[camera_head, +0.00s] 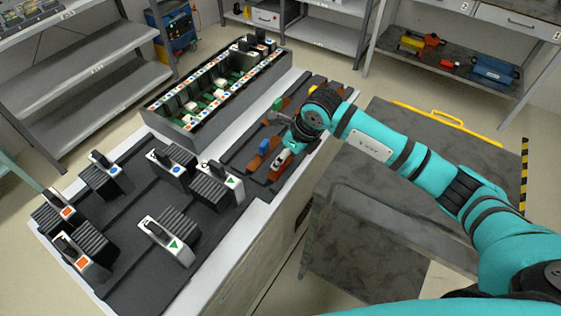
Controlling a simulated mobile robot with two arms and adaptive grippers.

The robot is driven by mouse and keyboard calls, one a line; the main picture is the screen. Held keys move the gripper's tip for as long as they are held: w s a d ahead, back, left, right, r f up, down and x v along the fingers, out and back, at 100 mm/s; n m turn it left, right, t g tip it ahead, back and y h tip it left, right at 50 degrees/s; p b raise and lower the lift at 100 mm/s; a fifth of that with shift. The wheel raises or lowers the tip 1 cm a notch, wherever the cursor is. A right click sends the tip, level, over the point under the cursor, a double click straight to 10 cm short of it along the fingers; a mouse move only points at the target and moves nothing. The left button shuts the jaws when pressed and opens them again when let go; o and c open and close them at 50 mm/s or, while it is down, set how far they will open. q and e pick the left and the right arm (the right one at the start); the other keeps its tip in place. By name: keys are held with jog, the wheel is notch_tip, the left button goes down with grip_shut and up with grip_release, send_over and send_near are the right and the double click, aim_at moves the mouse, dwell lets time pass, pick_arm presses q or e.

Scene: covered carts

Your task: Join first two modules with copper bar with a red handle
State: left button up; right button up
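Several black finned modules stand on the dark cart top at left, in pairs: orange-square modules (62,208), blue-circle modules (112,169) and green-triangle modules (172,238). To their right, a dark rack holds brown copper bars (256,163) with upright coloured handles. A blue handle (264,146) and a green handle (278,103) show; I cannot make out a red handle. My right gripper (287,152) is low over the front part of this rack, beside the blue handle. Its fingers are too small and partly hidden to tell their state. My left gripper is not in view.
A long black box (165,127) with rows of small coloured parts stands behind the modules. A dark table with a yellow handle (447,121) is at right. Grey shelves (100,90) line the back. Dark cart surface between the modules is bare.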

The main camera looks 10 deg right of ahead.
aim_at(273, 175)
jog(key=x, duration=0.3)
jog(key=shift+a+f+p, duration=0.1)
jog(key=shift+p, duration=0.2)
jog(key=shift+f, duration=0.1)
jog(key=c, duration=0.9)
jog(key=shift+w, duration=0.1)
jog(key=c, duration=0.4)
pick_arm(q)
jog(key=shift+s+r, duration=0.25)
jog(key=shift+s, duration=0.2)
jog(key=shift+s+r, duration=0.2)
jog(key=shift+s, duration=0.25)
pick_arm(e)
jog(key=shift+o, duration=0.2)
